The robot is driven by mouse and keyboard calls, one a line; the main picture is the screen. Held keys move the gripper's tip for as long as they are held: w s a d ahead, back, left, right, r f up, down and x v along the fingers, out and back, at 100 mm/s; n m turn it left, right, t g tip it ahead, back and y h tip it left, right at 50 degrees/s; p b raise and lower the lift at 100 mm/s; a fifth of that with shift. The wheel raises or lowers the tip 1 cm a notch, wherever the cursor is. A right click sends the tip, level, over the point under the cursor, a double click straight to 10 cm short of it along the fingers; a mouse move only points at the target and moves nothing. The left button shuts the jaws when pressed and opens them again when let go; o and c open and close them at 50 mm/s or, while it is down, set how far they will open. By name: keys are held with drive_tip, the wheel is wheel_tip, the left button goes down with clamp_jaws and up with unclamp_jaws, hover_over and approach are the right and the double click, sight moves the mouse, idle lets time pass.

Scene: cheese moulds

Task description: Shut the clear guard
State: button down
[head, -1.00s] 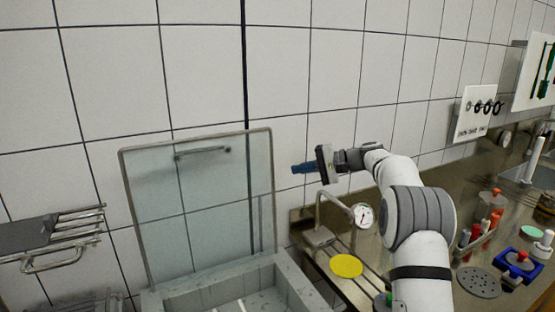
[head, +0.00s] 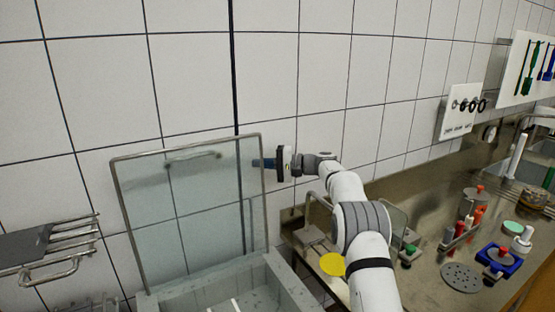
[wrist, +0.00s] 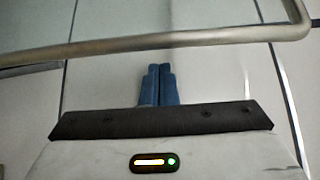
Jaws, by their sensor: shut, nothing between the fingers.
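The clear guard (head: 200,215) stands raised, a glass panel in a thin metal frame with a bar handle (head: 190,160) near its top. Below it is a grey stone-like basin (head: 290,285). My gripper (head: 258,163) has blue fingers, shut and empty, pointing left at the guard's right edge, near the upper corner. The fingertips overlap that edge in the head view; I cannot tell whether they touch it. In the wrist view, a metal frame bar (wrist: 150,47) crosses just beyond my shut fingertips (wrist: 158,70).
A metal rack (head: 55,245) is on the wall at left. The steel counter at right holds a yellow disc (head: 332,264), a bent pipe, a blue mould (head: 499,261) and several bottles. The tiled wall (head: 300,60) is close behind the guard.

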drive_tip(key=s, duration=0.1)
drive_tip(key=s+d, duration=0.2)
drive_tip(key=shift+s+d+r+p, duration=0.15)
drive_tip(key=shift+s+r+p, duration=0.1)
drive_tip(key=shift+p, duration=0.1)
drive_tip(key=shift+f, duration=0.1)
